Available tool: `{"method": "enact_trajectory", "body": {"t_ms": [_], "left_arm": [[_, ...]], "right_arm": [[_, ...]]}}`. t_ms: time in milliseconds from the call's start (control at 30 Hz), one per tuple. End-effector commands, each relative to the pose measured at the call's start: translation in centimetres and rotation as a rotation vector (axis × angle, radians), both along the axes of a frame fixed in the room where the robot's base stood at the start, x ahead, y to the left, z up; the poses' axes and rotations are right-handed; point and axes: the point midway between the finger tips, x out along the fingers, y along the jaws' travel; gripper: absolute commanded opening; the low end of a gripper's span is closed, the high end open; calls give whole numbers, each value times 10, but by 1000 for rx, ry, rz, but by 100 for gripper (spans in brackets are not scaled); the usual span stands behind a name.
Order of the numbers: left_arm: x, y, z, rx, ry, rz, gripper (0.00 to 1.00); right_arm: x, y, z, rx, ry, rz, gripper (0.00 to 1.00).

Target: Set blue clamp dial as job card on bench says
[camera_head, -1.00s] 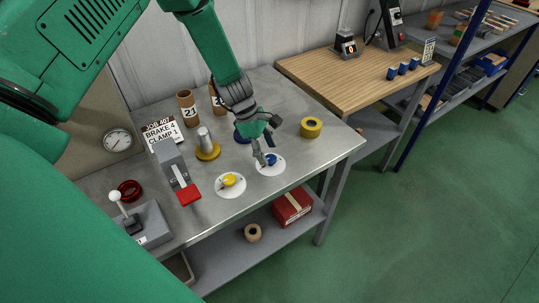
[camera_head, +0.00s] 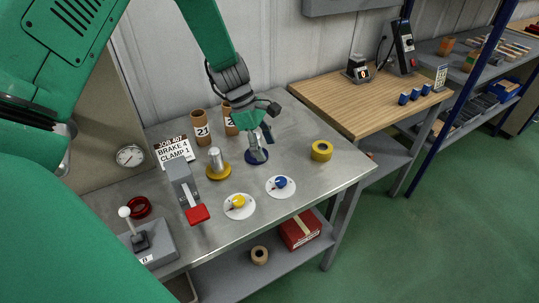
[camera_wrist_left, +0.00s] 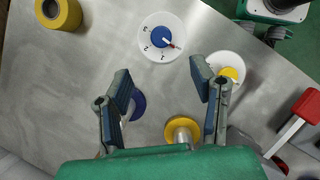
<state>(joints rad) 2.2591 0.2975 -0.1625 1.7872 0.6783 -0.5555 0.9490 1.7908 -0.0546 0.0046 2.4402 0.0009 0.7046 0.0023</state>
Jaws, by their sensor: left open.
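The job card (camera_head: 174,149) at the back left of the bench reads JOB 407, BRAKE 4, CLAMP 1. The blue clamp dial (camera_head: 281,183) sits on a white round plate near the bench's front edge. In the left wrist view the blue dial (camera_wrist_left: 161,39) has its red-and-white pointer toward the lower right, beside the 1 and away from the 2; the exact mark is unclear. My left gripper (camera_head: 262,141) is open and empty, behind and above the dial, not touching it. The left wrist view shows its spread fingers (camera_wrist_left: 160,80). My right gripper is out of view.
A yellow dial (camera_head: 239,201) lies left of the blue one. A red-handled toggle clamp (camera_head: 184,184), a yellow-based post (camera_head: 216,164), brown cylinders (camera_head: 202,127) and a yellow roll (camera_head: 321,150) stand around. A blue base (camera_head: 256,157) lies under my gripper.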

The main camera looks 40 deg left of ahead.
Motion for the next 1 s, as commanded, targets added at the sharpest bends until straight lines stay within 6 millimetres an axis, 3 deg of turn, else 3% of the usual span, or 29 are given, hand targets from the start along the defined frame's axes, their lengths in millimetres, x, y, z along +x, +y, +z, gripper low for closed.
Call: {"method": "enact_trajectory", "body": {"t_ms": [233,433,1000], "left_arm": [[-18,-5,12,5,0,277,51],[-19,-3,9,7,-3,356,51],[6,-36,-91,7,-3,353,51]], "right_arm": [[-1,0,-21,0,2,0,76],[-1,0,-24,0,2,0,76],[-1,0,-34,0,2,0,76]]}}
